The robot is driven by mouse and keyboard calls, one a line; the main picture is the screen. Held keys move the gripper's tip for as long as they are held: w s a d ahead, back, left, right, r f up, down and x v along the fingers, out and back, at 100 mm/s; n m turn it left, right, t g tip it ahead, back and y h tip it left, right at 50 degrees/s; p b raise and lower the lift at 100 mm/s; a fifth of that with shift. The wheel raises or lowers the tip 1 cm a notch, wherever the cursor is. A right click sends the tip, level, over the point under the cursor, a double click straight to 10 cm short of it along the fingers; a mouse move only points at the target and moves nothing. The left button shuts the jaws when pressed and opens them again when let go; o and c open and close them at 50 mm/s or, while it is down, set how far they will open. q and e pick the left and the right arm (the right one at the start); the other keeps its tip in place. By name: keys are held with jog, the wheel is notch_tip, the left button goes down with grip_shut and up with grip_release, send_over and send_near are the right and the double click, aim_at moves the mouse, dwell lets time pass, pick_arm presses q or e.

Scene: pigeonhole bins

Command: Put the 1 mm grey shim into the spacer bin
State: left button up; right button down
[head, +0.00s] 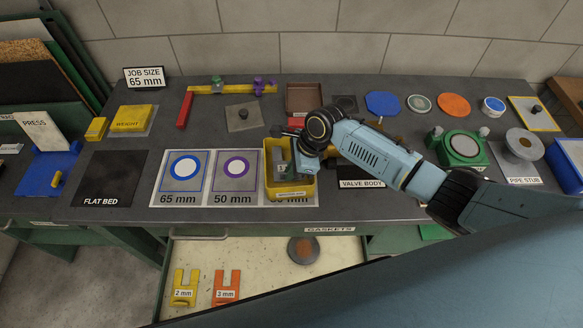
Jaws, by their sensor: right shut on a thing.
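The yellow spacer bin (268,186) stands open on the bench, on the right end of the white-bordered size plates. Its front label is too small to read. My right gripper (296,170) points down into the bin's mouth. It is shut on the grey shim (281,167), of which only a small grey part shows; the wrist hides most of the jaws and the hold. I cannot tell whether the shim touches the bin floor. A yellow 2 mm shim (184,287) and an orange 3 mm shim (226,288) lie in the open drawer. My left gripper is not in view.
The open gaskets drawer (260,285) holds a dark round disc (303,251). Left of the bin are the 50 mm plate (235,199), 65 mm plate (178,199) and black flat bed (108,178). A brown tray (304,98) lies behind.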

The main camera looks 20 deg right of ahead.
jog(key=shift+f+b, duration=0.4)
jog(key=shift+f, duration=0.65)
jog(key=shift+f, duration=0.2)
jog(key=shift+f, duration=0.25)
jog(key=shift+f, duration=0.25)
dwell(0.5)
jog(key=c, duration=1.5)
grip_release()
